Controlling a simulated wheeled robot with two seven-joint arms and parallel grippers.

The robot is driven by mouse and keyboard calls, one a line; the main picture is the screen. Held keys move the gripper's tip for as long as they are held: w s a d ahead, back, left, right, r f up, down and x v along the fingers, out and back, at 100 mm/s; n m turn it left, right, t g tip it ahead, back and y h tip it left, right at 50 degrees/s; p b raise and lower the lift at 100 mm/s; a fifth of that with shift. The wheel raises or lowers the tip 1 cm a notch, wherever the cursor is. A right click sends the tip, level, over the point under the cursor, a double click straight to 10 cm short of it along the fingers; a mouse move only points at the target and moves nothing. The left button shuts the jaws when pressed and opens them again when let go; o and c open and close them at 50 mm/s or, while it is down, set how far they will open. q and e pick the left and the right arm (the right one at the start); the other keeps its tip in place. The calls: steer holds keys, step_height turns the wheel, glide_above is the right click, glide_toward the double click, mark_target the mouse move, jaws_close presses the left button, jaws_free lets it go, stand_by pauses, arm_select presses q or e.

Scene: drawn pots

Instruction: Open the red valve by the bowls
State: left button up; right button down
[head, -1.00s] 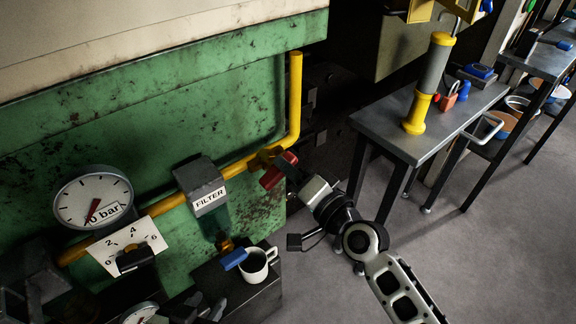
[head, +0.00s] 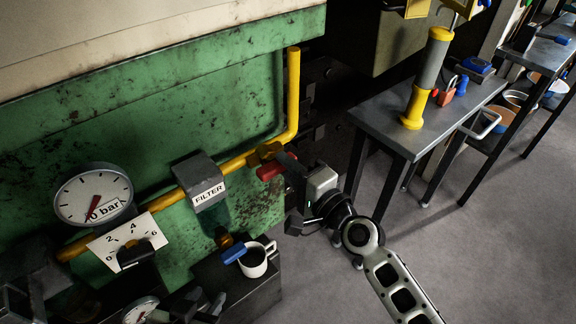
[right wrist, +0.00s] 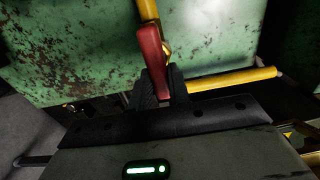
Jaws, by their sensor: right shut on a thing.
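The red valve handle (head: 270,168) sits just below a brass-coloured valve body (head: 268,151) on the yellow pipe (head: 238,163). The handle also shows in the right wrist view (right wrist: 150,55), long and slightly tilted. My right gripper (head: 290,169) is shut on the handle; in the right wrist view its dark fingers (right wrist: 161,88) are at the handle's lower part. Part of the handle is hidden behind the fingers. Bowls (head: 515,100) stand on a low shelf at the far right. Dark shapes fill the lower left, where my left gripper (head: 22,302) is hard to make out.
A gauge (head: 93,197), a dial plate (head: 128,242) and a filter (head: 200,181) line the pipe. A blue-handled tap (head: 233,253) and a white mug (head: 256,262) are below. A grey table (head: 385,128) stands right; floor is clear at lower right.

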arm_select(q)
steer(key=shift+w+d+r, duration=0.1)
steer(key=shift+r, duration=0.05)
arm_select(e)
steer(key=c, duration=1.3)
jaws_free()
arm_select(q)
steer(key=b, duration=0.1)
steer(key=f+b, duration=0.1)
steer(key=b, duration=0.1)
steer(key=shift+w+d+n, duration=0.15)
steer(key=shift+d+n, duration=0.15)
arm_select(e)
steer(key=v, duration=1.6)
arm_select(q)
steer(key=shift+f, duration=0.1)
